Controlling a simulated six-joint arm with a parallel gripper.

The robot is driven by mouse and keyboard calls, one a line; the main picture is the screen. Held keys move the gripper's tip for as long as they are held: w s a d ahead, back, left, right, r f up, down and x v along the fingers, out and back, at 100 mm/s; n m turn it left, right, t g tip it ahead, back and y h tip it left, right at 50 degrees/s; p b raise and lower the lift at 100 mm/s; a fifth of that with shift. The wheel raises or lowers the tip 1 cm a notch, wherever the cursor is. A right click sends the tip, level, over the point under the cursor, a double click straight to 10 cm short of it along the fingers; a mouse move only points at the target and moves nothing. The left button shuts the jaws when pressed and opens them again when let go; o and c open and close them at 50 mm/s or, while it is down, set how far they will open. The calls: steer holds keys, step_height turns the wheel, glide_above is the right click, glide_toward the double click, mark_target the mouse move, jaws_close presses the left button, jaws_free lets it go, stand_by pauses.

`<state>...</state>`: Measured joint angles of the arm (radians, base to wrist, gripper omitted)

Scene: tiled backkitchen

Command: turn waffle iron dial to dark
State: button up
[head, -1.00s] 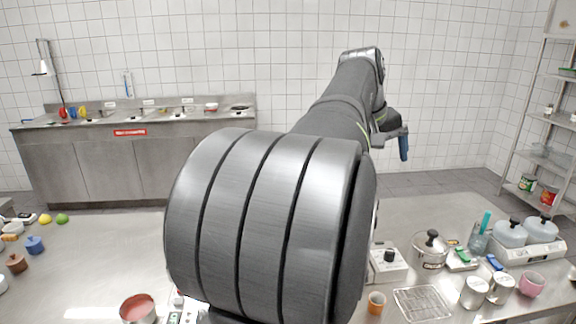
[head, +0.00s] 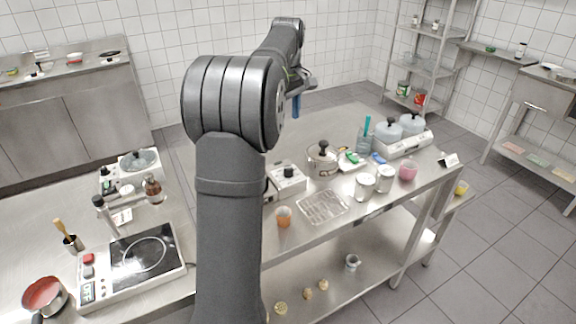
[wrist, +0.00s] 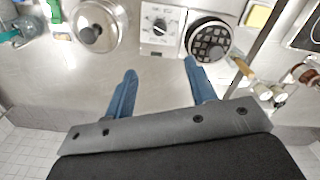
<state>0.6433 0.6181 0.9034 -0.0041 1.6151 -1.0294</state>
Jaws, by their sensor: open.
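The waffle iron is a white unit with a round black grid plate (wrist: 208,40) in the wrist view, at the top right of centre. Its dial (wrist: 160,24) is a dark knob on the white panel left of the plate; I cannot read its setting. In the head view the dial (head: 289,171) tops the white box (head: 288,186) beside my arm, which hides the plate. My gripper (wrist: 160,66) is open and empty, its two blue fingers apart below the dial in the wrist view. In the head view one blue finger (head: 296,105) shows, high above the table's far side.
A lidded steel pot (head: 323,160) stands right of the dial box. A wire rack (head: 323,206) and an orange cup (head: 284,217) are in front. Canisters (head: 365,186) and a pink cup (head: 407,171) stand farther right. An induction plate (head: 140,255) is on the left.

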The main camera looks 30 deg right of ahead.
mark_target(288, 167)
step_height(288, 167, down, 18)
steer(key=shift+d+r, duration=0.1)
steer(key=shift+r, duration=0.1)
steer(key=shift+c, duration=0.2)
steer(key=c, duration=0.9)
